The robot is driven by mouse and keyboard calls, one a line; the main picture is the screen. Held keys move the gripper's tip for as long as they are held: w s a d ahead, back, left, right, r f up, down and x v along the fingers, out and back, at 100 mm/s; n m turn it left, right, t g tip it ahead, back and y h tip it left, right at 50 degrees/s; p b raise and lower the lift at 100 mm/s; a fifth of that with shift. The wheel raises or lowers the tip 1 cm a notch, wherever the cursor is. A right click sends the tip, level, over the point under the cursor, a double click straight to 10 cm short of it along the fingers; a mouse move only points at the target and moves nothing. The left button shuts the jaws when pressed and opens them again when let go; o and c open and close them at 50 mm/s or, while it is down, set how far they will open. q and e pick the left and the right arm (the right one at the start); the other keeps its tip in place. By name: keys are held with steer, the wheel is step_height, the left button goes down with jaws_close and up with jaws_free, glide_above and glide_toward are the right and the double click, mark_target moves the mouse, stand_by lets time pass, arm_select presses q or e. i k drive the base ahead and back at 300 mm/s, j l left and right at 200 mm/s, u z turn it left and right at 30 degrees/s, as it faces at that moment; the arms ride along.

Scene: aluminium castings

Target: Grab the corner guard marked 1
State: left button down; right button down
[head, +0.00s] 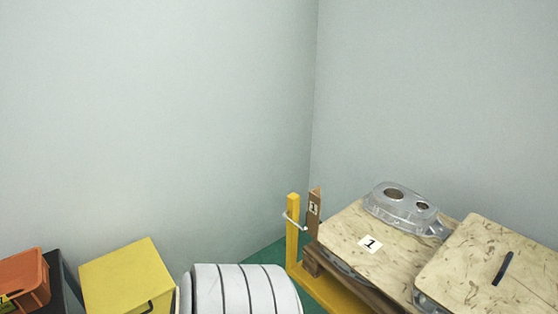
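The corner guard (314,208) is a narrow brown upright piece with a small white label reading 1. It stands in the head view just right of a yellow post, at the far left corner of a stack of boards and castings. Its lower part is partly hidden behind the stack and post. Neither of my grippers is in view.
A yellow post (293,228) stands close beside the guard. A board (345,225) marked 1 bears a silver casting (400,205); another board (470,262) bears a black handle. A yellow box (125,275) and an orange crate (22,273) stand at left. Walls close the back.

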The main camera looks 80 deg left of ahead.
mark_target(315, 202)
steer(key=u, duration=2.1)
steer(key=i+j+u, duration=0.25)
steer(key=u, duration=0.2)
steer(key=i, duration=0.05)
